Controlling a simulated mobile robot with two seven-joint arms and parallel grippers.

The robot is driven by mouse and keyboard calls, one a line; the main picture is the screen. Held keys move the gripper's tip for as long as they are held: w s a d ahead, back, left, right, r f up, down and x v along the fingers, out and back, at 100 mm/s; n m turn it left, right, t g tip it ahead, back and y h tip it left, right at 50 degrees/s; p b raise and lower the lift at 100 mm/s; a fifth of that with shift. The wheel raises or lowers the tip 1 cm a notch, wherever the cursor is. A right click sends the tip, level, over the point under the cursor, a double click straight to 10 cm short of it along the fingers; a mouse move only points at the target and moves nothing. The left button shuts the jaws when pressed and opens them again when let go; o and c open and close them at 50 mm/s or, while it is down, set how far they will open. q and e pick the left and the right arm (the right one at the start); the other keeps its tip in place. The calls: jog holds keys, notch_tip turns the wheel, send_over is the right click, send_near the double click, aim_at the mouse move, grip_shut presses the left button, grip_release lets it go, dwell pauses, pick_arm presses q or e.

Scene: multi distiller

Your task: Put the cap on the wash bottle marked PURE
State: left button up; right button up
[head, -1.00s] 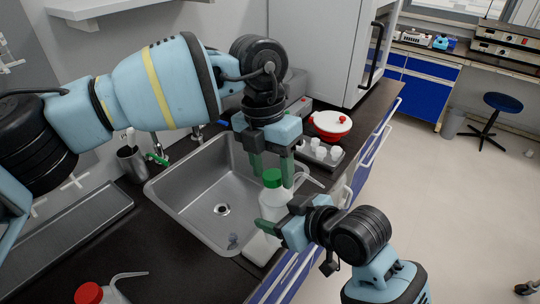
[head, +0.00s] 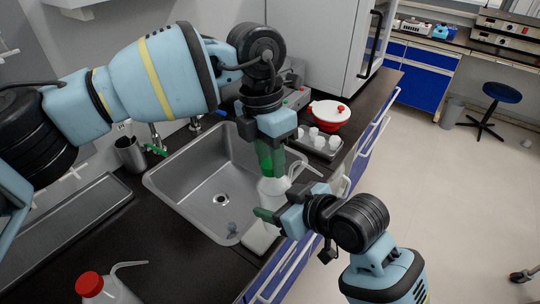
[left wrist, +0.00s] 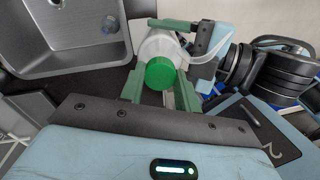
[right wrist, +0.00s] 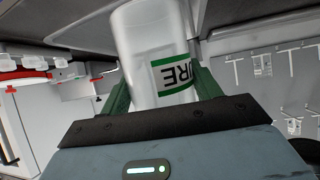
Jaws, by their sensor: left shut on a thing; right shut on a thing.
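The white wash bottle (head: 272,192) stands upright at the sink's front right edge; it also shows in the left wrist view (left wrist: 155,46). In the right wrist view the bottle (right wrist: 148,40) bears a green-framed label, partly hidden, reading "URE". My right gripper (head: 270,214) is shut on the bottle's body. The green cap (left wrist: 160,74) sits at the bottle's top, between the fingers of my left gripper (head: 270,162), which is shut on it. In the head view the fingers mostly hide the cap. Whether the cap is seated or threaded I cannot tell.
A steel sink (head: 190,200) lies left of the bottle. A second bottle with a red cap (head: 90,284) stands at the front left. A tray with small white cups (head: 326,152) and a red pot with a white lid (head: 330,113) stand behind.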

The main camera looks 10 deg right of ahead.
pick_arm(q)
jog(key=m, duration=0.4)
jog(key=shift+m, duration=0.4)
jog(key=o, duration=1.1)
jog(key=shift+o, duration=0.2)
notch_tip(320, 180, up, 12)
jog(key=w+a, duration=0.1)
jog(key=shift+w, duration=0.25)
jog(key=shift+a+f, duration=0.1)
